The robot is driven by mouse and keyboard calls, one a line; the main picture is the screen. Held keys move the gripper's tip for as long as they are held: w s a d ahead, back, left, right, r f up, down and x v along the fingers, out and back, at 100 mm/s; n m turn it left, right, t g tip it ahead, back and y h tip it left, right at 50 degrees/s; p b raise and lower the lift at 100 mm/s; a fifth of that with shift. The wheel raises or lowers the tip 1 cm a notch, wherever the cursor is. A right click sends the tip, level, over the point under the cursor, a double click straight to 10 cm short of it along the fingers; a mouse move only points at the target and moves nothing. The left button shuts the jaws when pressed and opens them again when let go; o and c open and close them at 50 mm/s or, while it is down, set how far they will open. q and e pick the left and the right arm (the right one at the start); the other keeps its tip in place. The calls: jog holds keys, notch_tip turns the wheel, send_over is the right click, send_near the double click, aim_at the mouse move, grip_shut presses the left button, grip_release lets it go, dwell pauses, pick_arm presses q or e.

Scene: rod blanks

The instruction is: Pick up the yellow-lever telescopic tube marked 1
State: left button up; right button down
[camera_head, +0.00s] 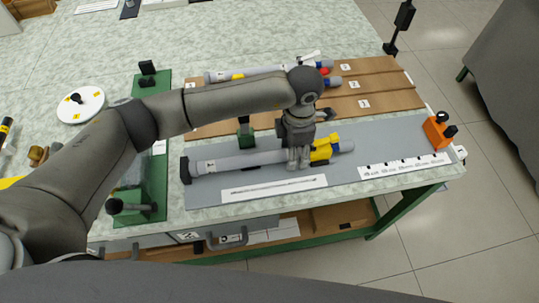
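A grey telescopic tube (240,161) with a yellow lever (325,149) near its right end lies on the grey mat (390,145) at the front of the table. Its left end sits by a black block. No number on it is readable. My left gripper (298,160) points down at the tube, just left of the yellow lever, with its fingers at the tube. The fingers overlap the tube in this view, so whether they are shut on it is hidden. My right gripper is not in view.
Behind the mat, a brown grooved board (395,98) holds other grey tubes (222,76), partly hidden by my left arm. A green fixture (155,190) stands left, an orange block (438,130) right. A white marked strip (404,166) lies along the front.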

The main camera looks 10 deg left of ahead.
pick_arm(q)
jog(key=c, duration=0.8)
jog(key=shift+o, duration=0.2)
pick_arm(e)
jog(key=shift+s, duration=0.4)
pick_arm(q)
jog(key=shift+r, duration=0.15)
